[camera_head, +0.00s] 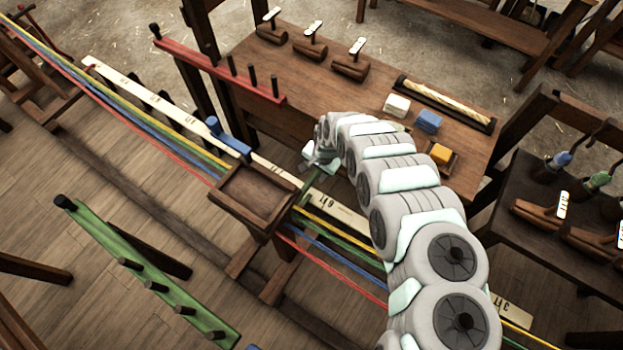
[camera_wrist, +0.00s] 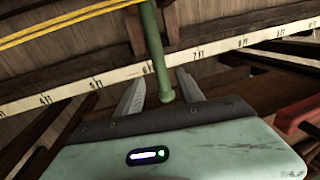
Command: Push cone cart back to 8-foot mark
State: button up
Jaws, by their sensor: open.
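The cone cart (camera_head: 252,194) is a dark wooden tray on legs, straddling the coloured ropes in the head view. A green handle (camera_head: 307,188) stands at its right side, near the 6 ft label of the pale ruler (camera_head: 340,213). My gripper (camera_head: 314,162) is by the handle's upper end. In the wrist view, the green handle (camera_wrist: 158,60) reaches between the two spread fingers of my gripper (camera_wrist: 160,78); I cannot tell whether they touch it. A blue marker block (camera_head: 230,141) sits on the ruler, up and left of the cart.
A wooden bench (camera_head: 290,80) with tools and small blocks stands behind the ruler. A red pegged rail (camera_head: 215,68) and a green pegged rail (camera_head: 145,270) flank the track. Red, blue, green and yellow ropes (camera_head: 130,112) run along it.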

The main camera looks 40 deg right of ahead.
aim_at(311, 180)
jog(key=shift+w+f+b, duration=0.25)
jog(key=shift+f+b, duration=0.1)
jog(key=shift+f, duration=0.75)
jog(key=shift+w+f+b, duration=0.2)
jog(key=shift+f+b, duration=0.2)
jog(key=shift+f, duration=0.65)
jog(key=shift+w+f+b, duration=0.25)
jog(key=shift+f+b, duration=0.1)
jog(key=shift+f, duration=0.75)
jog(key=shift+c, duration=0.2)
grip_shut()
